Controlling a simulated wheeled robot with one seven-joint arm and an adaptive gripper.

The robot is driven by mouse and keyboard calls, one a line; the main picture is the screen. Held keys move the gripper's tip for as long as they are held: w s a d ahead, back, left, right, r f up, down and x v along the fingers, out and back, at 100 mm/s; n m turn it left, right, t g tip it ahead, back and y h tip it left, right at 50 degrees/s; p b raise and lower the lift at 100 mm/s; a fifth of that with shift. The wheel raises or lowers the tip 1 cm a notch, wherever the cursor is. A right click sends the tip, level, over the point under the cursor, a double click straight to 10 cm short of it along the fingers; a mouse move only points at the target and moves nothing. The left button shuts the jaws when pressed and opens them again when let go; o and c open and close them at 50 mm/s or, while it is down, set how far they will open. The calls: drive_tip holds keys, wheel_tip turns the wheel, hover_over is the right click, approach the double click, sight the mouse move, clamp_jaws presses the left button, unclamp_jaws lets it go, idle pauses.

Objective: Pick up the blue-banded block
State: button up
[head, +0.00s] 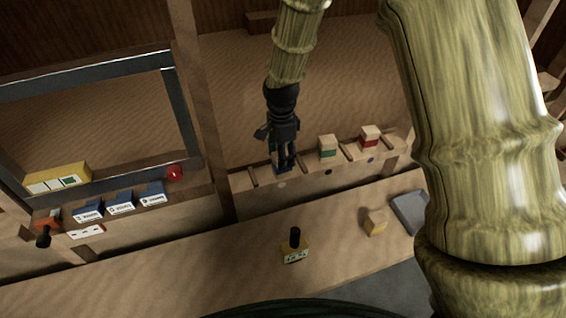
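My gripper (284,160) points down at the left slot of a wooden ledge (355,170). Blue patches (283,173) show beside and just below its fingers. They look like part of the blue-banded block, which is mostly hidden behind the fingers. I cannot tell whether the fingers are closed on it or only around it. A green-banded block (328,147) and a red-banded block (370,136) stand in the slots to the right.
A plain wooden block (376,222), a grey tray (410,211) and a yellow item with a black knob (295,249) are on the lower counter.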

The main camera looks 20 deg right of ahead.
drive_tip(key=shift+s+f+p, duration=0.1)
drive_tip(key=shift+f+p, duration=1.05)
drive_tip(key=shift+f, duration=1.2)
drive_tip(key=c, duration=0.8)
